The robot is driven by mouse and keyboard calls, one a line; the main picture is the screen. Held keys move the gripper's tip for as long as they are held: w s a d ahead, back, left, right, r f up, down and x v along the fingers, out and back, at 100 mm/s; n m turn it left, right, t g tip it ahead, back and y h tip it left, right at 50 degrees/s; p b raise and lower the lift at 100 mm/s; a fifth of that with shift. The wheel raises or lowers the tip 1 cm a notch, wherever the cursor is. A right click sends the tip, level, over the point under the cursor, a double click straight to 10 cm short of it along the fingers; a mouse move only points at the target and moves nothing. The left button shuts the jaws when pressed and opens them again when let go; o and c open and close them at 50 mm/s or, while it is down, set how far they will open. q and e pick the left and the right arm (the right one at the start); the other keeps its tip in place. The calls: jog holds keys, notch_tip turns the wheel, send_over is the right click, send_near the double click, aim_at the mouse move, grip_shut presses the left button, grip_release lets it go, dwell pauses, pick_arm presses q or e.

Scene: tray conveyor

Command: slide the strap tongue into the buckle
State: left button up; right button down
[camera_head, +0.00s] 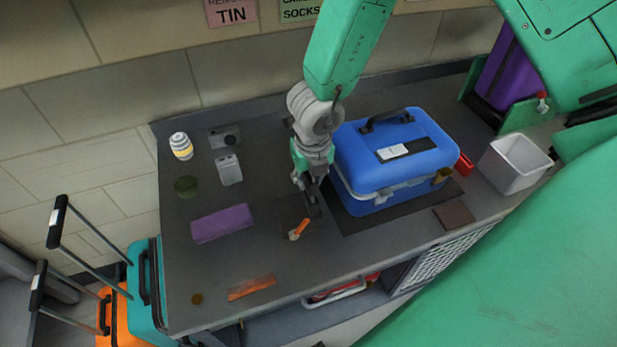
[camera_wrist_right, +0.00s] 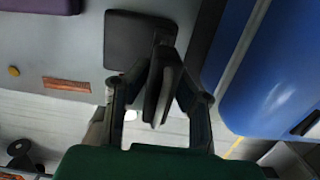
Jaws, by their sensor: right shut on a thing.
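My right gripper (camera_head: 311,207) points down over the dark square pad (camera_head: 290,212), just left of the blue case (camera_head: 395,160). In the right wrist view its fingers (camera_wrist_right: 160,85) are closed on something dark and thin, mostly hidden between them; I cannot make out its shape. A small orange piece with a pale end (camera_head: 299,229) shows beside the fingertips; I cannot tell whether it touches them. The case is shut, with a yellow-brown fitting (camera_head: 441,176) at its front right. I cannot surely tell the strap tongue or the buckle. My left gripper is not in view.
On the grey bench are a purple block (camera_head: 222,223), an orange-brown strip (camera_head: 251,287), a small round disc (camera_head: 197,299), a striped jar (camera_head: 181,146) and a green round thing (camera_head: 186,186). A white bin (camera_head: 513,163) stands at the right.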

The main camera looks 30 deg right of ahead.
jog(key=shift+r+p, duration=1.05)
jog(key=shift+r, duration=0.25)
notch_tip(320, 180, up, 2)
jog(key=shift+r+p, duration=0.2)
jog(key=shift+p, duration=0.9)
jog(key=shift+r, duration=0.75)
